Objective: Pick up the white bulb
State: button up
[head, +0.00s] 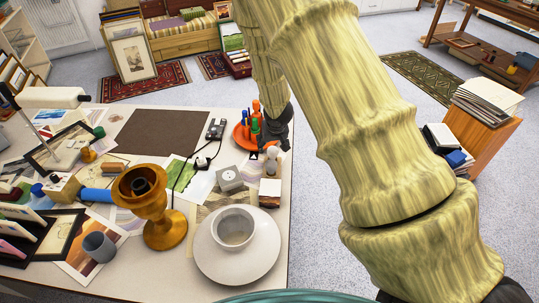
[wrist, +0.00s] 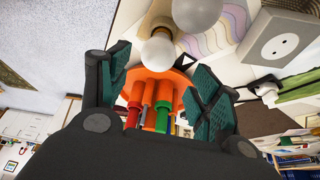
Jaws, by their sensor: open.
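A white, rounded bulb (head: 271,160) stands near the right edge of the table in the head view, just below my gripper (head: 274,134). In the wrist view, a bright white rounded end (wrist: 158,52) lies ahead of the space between the fingers. A larger greyish-white round form (wrist: 196,14) is beside it; I cannot tell whether both belong to one bulb. In the head view, the fingertips are dark and partly hidden by my arm.
An orange holder (head: 241,134) with coloured handles is close to the gripper. A grey-white socket block (head: 229,177) and a small wood-sided box (head: 270,192) stand near the bulb. A white plate (head: 225,265) with a bowl, and a wooden goblet (head: 164,230), are nearer.

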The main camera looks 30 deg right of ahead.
aim_at(273, 148)
jog(key=shift+p+x, duration=0.5)
jog(key=shift+x, duration=1)
jog(key=shift+w+d+f, duration=0.2)
jog(key=shift+d+f, duration=0.05)
jog(key=shift+f, duration=0.5)
jog(key=c, duration=1)
